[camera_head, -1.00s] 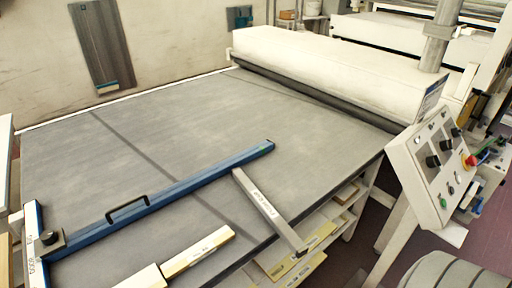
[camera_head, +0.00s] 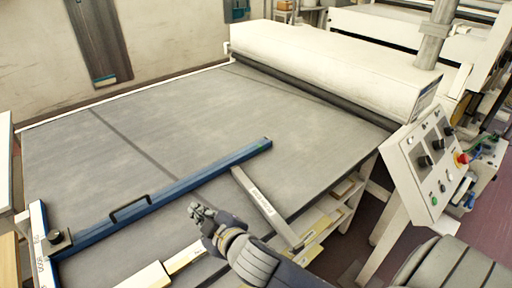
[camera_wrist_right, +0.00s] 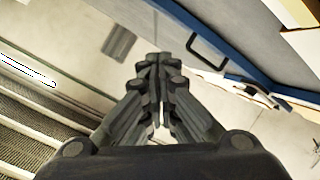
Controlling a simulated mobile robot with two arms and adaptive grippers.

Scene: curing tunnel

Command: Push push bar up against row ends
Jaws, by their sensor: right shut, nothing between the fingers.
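The push bar (camera_head: 200,179) is a long blue bar with a black handle (camera_head: 131,207), lying diagonally across the grey table. Its left end meets a white marked rail (camera_head: 38,240). It also shows at the upper right of the right wrist view (camera_wrist_right: 250,61). My right gripper (camera_head: 197,208) is shut and empty, on the near side of the bar and apart from it in the picture. I cannot make out row ends clearly. My left gripper is not in view.
A grey labelled bar (camera_head: 262,203) runs from the push bar to the table's front edge. A white-and-yellow strip (camera_head: 184,259) lies nearer, partly behind my arm. Beyond the push bar the table (camera_head: 230,110) is bare up to the white roller cover (camera_head: 310,75). A control box (camera_head: 425,165) stands right.

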